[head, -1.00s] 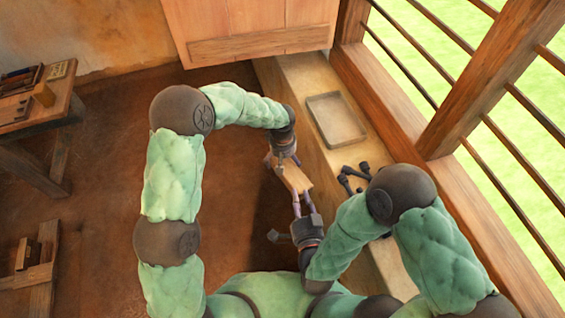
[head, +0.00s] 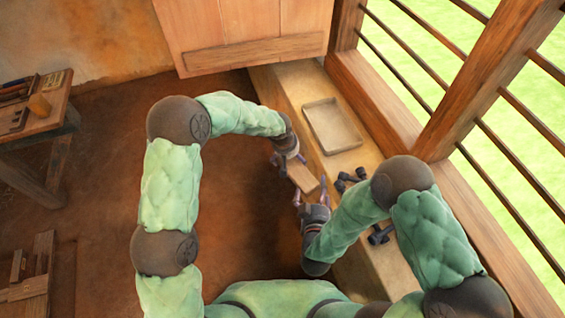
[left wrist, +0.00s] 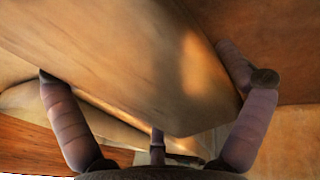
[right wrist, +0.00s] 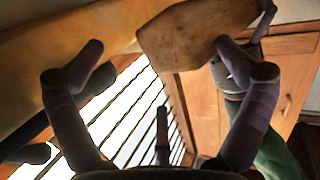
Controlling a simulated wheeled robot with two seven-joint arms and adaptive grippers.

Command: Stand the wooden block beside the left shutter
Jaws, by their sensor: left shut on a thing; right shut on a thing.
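The wooden block (head: 303,178) is a pale, flat piece with angled ends, held tilted in the air between my two grippers. My left gripper (head: 280,160) is shut on its far end. In the left wrist view the block (left wrist: 130,60) fills the space between the fingers (left wrist: 150,88). My right gripper (head: 310,192) is at the block's near end, shut on it. In the right wrist view its fingers (right wrist: 160,62) look wide apart and the contact is unclear; the block's end (right wrist: 195,35) shows near the right fingertip. A plank shutter (head: 250,25) hangs at the top.
A shallow tray (head: 308,112) sits on the pale ledge (head: 280,88) under the barred window (head: 475,85). Dark fittings (head: 350,178) lie on the ledge near my right arm. A tool bench (head: 50,125) stands at left. The brown floor between is clear.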

